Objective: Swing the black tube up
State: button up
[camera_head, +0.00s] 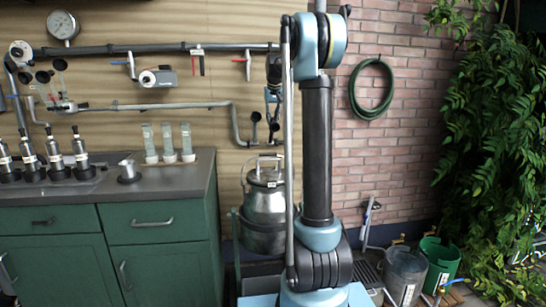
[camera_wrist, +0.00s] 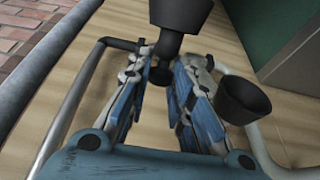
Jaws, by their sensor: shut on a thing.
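In the wrist view a black tube (camera_wrist: 181,12) with a wide end and a narrower neck runs down between my fingers. My gripper (camera_wrist: 165,68) is shut on its narrow part, with blue fingers on both sides. A second black cup-shaped end (camera_wrist: 243,99) is beside the right finger, apart from the tube. In the head view my gripper (camera_head: 272,97) hangs beside the wall pipe, left of my arm. Small black cups (camera_head: 255,117) show just below it. My fingers hide part of the tube, and its exact tilt is hard to tell in the head view.
Grey pipes (camera_head: 180,106) run along the wall near my gripper. A metal churn (camera_head: 264,210) stands below it. A green cabinet (camera_head: 160,260) with a dark worktop and glassware is at left. A hose (camera_head: 371,88) hangs on the brick wall; buckets (camera_head: 405,273) stand at right.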

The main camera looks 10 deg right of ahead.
jog(key=shift+w+r, duration=0.25)
jog(key=shift+w, duration=0.3)
jog(key=shift+w+r, duration=0.25)
jog(key=shift+w, duration=0.3)
jog(key=shift+w+r, duration=0.2)
jog(key=shift+w, duration=0.35)
jog(key=shift+w+r, duration=0.15)
jog(key=shift+w, duration=0.4)
jog(key=o, duration=0.9)
jog(key=shift+s, duration=0.1)
jog(key=shift+v, duration=3.5)
